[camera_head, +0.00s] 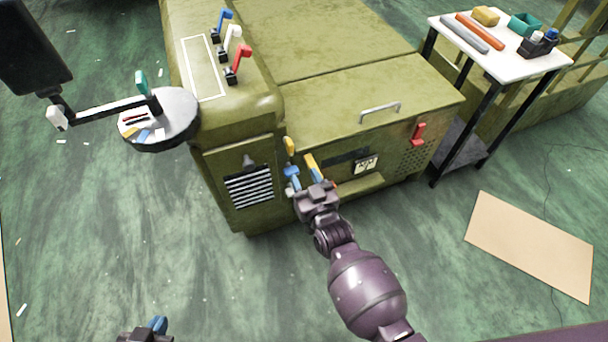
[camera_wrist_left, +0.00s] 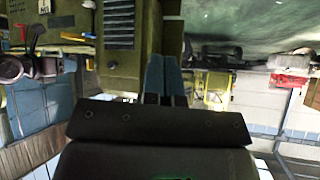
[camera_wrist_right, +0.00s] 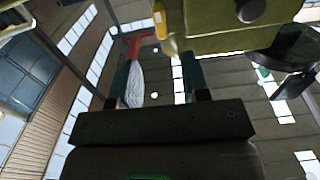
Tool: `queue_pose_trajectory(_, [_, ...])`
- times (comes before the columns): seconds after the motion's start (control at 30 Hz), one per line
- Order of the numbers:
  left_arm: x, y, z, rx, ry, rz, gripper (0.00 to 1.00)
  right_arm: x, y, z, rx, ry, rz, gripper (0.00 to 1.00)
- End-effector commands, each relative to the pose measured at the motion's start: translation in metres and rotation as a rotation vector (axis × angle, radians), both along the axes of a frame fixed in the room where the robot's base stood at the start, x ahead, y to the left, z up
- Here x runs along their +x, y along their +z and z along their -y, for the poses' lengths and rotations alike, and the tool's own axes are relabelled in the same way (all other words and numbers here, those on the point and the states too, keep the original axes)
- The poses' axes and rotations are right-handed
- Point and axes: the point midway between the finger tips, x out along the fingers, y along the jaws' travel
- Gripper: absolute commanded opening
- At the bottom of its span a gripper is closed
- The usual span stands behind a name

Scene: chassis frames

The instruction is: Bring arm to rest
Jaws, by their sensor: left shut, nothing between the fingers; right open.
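My right gripper (camera_head: 302,174) is open, close to the front of the olive-green machine (camera_head: 340,110). A small yellow part (camera_head: 289,145) shows just beyond its fingertips; I cannot tell whether they touch. In the right wrist view its two fingers (camera_wrist_right: 157,75) stand apart, with a yellow part (camera_wrist_right: 159,20) and a red lever (camera_wrist_right: 135,42) beyond them. My left gripper (camera_head: 157,325) is low at the bottom edge of the head view, away from the machine. In the left wrist view its blue fingers (camera_wrist_left: 163,76) are together, with nothing between them.
Blue, white and red levers (camera_head: 232,42) stand on the machine's top. A round grey tray (camera_head: 178,108) juts out at its left. A white-topped table (camera_head: 488,55) with tools stands at the right. A cardboard sheet (camera_head: 530,248) lies on the floor. The floor at lower left is mostly clear.

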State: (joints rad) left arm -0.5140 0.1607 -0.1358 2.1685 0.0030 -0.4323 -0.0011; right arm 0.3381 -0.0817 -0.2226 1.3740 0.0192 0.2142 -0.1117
Motion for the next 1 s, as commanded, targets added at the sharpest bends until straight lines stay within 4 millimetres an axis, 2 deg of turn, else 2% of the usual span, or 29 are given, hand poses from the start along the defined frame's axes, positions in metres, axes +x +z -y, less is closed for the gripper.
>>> queue_pose_trajectory(0.4, [0.005,0.001,0.000,0.000,-0.001,0.007,0.00,0.000,0.000,0.000,0.001,0.000,0.000,0.43])
queue_pose_trajectory(0.57, [0.005,0.001,0.000,0.001,-0.001,0.009,0.00,0.000,-0.006,-0.001,0.001,0.006,-0.045,0.43])
queue_pose_trajectory(0.7, [0.006,0.002,0.000,0.001,0.000,0.015,0.00,0.006,0.007,0.001,0.005,0.008,-0.088,0.43])
queue_pose_trajectory(0.83, [0.006,0.002,-0.001,0.002,-0.001,0.019,0.00,0.006,0.028,0.017,-0.003,-0.005,-0.118,0.43])
queue_pose_trajectory(1.0, [0.006,0.005,-0.001,0.001,0.002,0.022,0.00,-0.016,0.045,0.053,-0.024,-0.042,-0.175,0.43])
